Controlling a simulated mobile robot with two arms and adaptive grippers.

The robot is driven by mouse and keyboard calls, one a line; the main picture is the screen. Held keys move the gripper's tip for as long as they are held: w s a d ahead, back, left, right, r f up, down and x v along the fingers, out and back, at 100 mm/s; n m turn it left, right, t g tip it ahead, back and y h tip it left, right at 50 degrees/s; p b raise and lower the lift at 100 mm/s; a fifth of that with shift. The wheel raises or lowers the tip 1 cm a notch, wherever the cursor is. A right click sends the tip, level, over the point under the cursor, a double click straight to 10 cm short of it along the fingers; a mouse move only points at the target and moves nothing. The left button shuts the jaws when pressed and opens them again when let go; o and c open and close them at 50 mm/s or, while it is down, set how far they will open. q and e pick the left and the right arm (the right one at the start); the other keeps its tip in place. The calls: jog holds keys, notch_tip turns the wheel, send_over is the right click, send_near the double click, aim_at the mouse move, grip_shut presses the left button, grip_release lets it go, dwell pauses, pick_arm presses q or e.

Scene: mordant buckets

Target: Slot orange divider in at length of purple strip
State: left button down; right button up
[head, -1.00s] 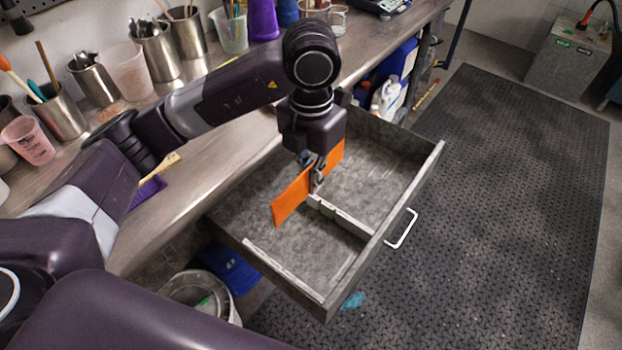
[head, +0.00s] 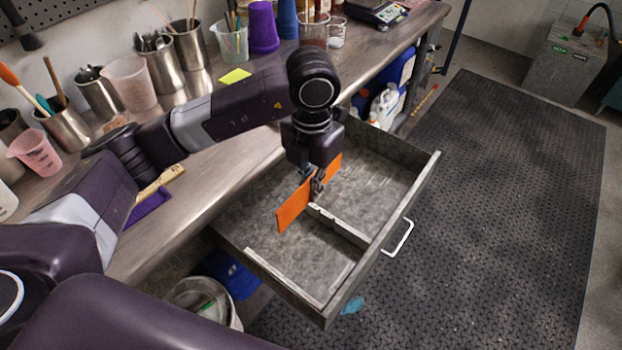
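The orange divider (head: 292,208) is a thin flat panel, held on edge over the open grey drawer (head: 292,290). My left gripper (head: 316,186) is shut on its upper edge, near the middle. The divider's lower edge looks close to a slotted light grey rail (head: 338,224) inside the drawer; I cannot tell whether it touches or sits in a slot. Another pale rail (head: 290,274) runs along the drawer's near left side. The purple strip (head: 148,208) lies on the bench at the left, partly covered by a wooden-handled tool and my arm. My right gripper is out of view.
The metal bench (head: 218,178) holds steel cups, a pink beaker (head: 34,152), a purple cup (head: 263,28) and a yellow note (head: 235,76). A white bucket (head: 204,298) stands below the drawer. The dark floor mat (head: 500,200) at right is largely clear.

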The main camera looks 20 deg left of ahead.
pick_arm(q)
jog(key=w+a+f+p, duration=0.2)
jog(key=a+f+p, duration=0.2)
jog(key=f+p, duration=0.15)
jog(key=p, duration=0.2)
send_over(282, 235)
notch_tip(282, 235, down, 7)
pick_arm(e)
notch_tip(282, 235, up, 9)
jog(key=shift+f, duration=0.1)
pick_arm(q)
jog(key=shift+f+b, duration=2.5)
jog(key=shift+f, duration=0.35)
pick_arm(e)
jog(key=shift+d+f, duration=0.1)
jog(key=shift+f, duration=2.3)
pick_arm(q)
jog(key=shift+b, duration=0.3)
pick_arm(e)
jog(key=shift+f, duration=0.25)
pick_arm(q)
jog(key=shift+f, duration=0.15)
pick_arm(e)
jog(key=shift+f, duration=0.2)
pick_arm(q)
jog(key=shift+f+b, duration=0.35)
jog(key=shift+b, duration=0.1)
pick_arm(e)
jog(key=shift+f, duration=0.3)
